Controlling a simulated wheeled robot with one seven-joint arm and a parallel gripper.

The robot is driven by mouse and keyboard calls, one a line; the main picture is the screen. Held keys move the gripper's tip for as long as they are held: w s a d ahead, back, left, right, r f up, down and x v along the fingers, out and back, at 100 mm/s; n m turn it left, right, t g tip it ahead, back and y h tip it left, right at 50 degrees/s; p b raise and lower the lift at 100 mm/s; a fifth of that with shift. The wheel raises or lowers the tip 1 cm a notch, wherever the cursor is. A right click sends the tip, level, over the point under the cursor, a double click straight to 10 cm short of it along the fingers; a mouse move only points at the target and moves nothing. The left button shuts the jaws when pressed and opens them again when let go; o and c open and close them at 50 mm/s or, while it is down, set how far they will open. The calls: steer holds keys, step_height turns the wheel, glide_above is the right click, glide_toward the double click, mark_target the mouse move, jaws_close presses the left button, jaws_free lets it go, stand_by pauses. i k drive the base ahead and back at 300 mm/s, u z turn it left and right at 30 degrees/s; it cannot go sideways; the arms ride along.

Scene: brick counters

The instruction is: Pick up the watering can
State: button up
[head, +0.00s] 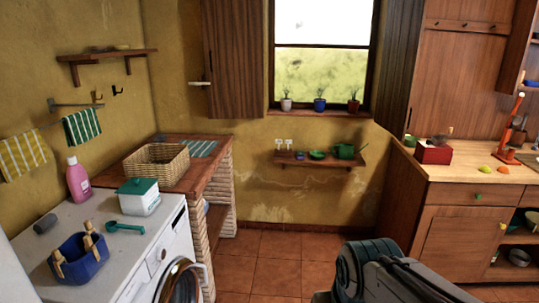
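A small green vessel with what looks like a spout on its right side, seemingly the watering can (344,152), stands on the right part of a small wooden wall shelf (322,162) below the window. It is small in the picture, so its handle is hard to make out. A green dish (317,155) sits to its left on the same shelf. Part of my arm shows at the bottom, right of centre, well in front of the shelf and apart from it. My gripper itself is not in view.
A washing machine (150,236) with a blue basket (80,262), a pink bottle (77,182) and a white box (139,199) stands at left. A brick counter (216,160) is behind it. A wooden cabinet (466,235) stands at right. Tiled floor (262,262) before the shelf is clear.

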mark_target(345, 150)
steer(key=z, duration=0.1)
steer(key=i, duration=1.55)
steer(key=z, duration=0.4)
steer(key=i, duration=1.55)
steer(key=z, duration=0.25)
steer(key=i, duration=1.05)
steer(key=z, duration=0.15)
